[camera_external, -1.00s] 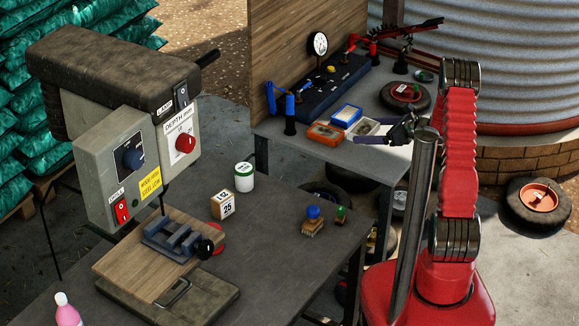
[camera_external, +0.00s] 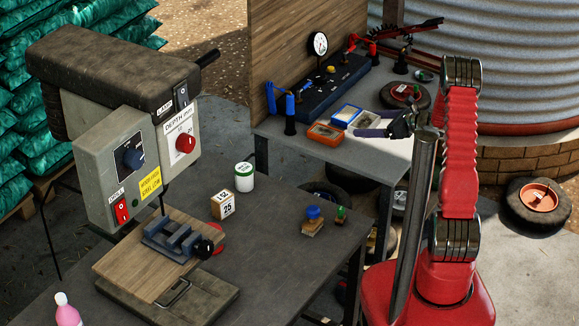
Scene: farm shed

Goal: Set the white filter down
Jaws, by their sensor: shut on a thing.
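My gripper (camera_external: 370,133) is over the back bench, its dark purple fingers pointing left. It is shut on a small pale block that looks like the white filter (camera_external: 365,118). The filter is partly hidden behind the fingers, and I cannot tell whether it touches the bench. A blue-framed tray (camera_external: 346,115) lies just left of it. An orange-framed tray (camera_external: 325,133) lies nearer the front edge. A bare white patch (camera_external: 385,150) shows on the bench below the fingers.
A dark blue test block (camera_external: 320,95) with a dial gauge (camera_external: 318,43) stands along the wooden back board (camera_external: 290,45). A small wheel (camera_external: 403,94) lies at the right of the bench. The drill press (camera_external: 130,165) stands on the front table, left.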

